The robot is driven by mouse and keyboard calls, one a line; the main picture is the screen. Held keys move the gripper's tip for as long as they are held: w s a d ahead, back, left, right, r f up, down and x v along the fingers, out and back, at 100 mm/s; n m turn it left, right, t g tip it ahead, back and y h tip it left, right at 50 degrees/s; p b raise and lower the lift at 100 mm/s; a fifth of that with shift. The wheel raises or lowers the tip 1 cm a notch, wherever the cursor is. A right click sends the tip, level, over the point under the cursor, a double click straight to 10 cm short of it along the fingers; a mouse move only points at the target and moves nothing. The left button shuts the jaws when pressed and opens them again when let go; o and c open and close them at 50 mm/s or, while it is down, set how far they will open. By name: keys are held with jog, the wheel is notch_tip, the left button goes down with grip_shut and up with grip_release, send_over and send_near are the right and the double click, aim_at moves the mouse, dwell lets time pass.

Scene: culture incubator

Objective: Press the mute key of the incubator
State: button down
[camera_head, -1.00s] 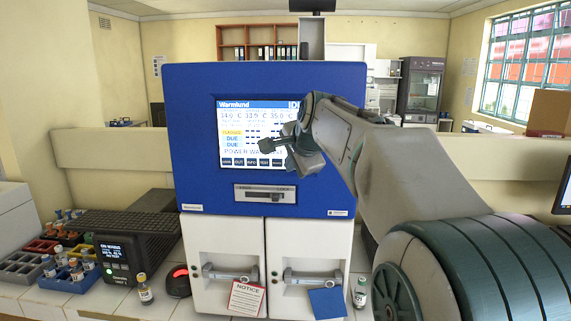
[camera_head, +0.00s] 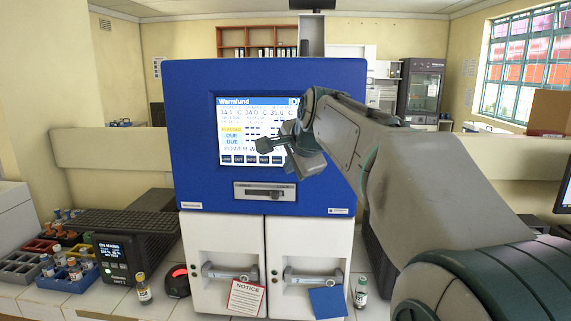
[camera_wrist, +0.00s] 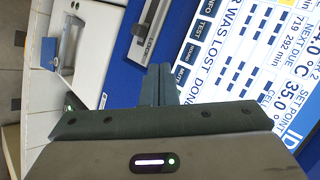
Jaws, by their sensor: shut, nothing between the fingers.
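The blue incubator (camera_head: 265,85) faces me with a lit touchscreen (camera_head: 230,150). A row of dark keys runs along the bottom of the screen. The mute key (camera_wrist: 182,76) is the end key of that row, at its right in the head view, where my gripper partly hides that area. In the wrist view the screen appears turned on its side. My gripper (camera_head: 263,146) is shut and empty in front of the lower screen. In the wrist view its fingertips (camera_wrist: 161,69) appear just beside the mute key. I cannot tell whether they touch the panel.
Below the screen are a slot panel (camera_head: 265,192) and two white doors with handles, a notice (camera_head: 246,297) and a blue note (camera_head: 327,302). A dark device (camera_head: 125,255), tube racks (camera_head: 68,278) and vials stand at the left. A vial (camera_head: 361,292) stands right of the doors.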

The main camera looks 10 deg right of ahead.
jog(key=s, duration=0.1)
jog(key=s+a+b, duration=0.1)
jog(key=s, duration=0.1)
jog(key=shift+s, duration=0.1)
dwell(0.6)
jog(key=s+a+f+n+g, duration=0.1)
jog(key=s+f+n+g, duration=0.5)
jog(key=s+f+n, duration=0.8)
jog(key=s+f, duration=1.2)
jog(key=f, duration=0.1)
jog(key=shift+n+h, duration=0.4)
